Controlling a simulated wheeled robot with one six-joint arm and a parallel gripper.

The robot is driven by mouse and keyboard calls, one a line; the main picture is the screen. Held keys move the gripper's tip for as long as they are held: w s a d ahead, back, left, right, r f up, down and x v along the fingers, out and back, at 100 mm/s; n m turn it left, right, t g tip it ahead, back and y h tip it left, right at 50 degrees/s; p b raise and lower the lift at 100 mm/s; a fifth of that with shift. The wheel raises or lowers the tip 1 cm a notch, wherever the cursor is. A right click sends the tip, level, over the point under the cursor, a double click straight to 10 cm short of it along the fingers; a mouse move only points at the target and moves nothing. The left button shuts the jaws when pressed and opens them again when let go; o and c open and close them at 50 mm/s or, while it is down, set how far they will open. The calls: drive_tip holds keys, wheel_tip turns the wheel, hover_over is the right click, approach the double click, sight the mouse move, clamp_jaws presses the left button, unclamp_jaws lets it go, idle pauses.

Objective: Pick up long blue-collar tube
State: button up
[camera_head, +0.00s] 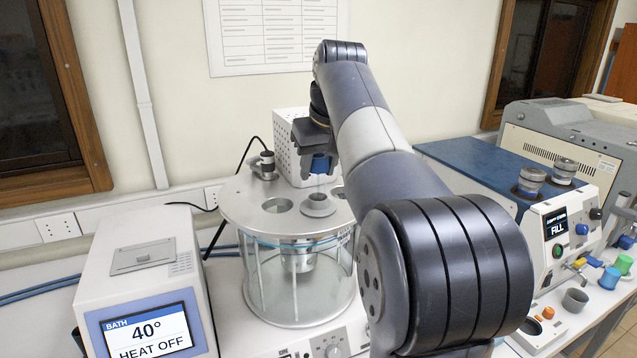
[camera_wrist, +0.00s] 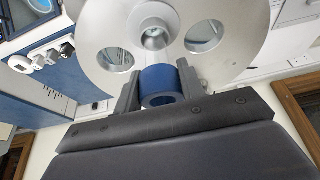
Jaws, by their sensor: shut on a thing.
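The blue collar of the long tube (camera_head: 320,163) is between the fingers of my gripper (camera_head: 316,150), above the round metal lid of the glass bath. In the wrist view the blue collar (camera_wrist: 158,78) is a ring with a finger of my gripper (camera_wrist: 157,72) on each side, shut on it. A faint clear stem shows below the collar in the head view, over a grey cone-shaped fitting (camera_head: 318,206) on the lid. I cannot tell whether the tube's lower end is inside that fitting.
The bath lid (camera_head: 245,212) has open holes and a small metal fitting (camera_head: 267,163) at the back. A heater unit (camera_head: 150,270) reading 40°, HEAT OFF stands left. A blue-topped machine (camera_head: 480,165) reading FILL stands right. A white perforated box (camera_head: 290,135) is behind.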

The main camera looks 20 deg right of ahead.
wheel_tip(320, 180, up, 12)
drive_tip(key=p, duration=0.3)
drive_tip(key=shift+f, duration=0.1)
idle(0.6)
drive_tip(key=shift+r+p, duration=0.35)
drive_tip(key=shift+r, duration=0.1)
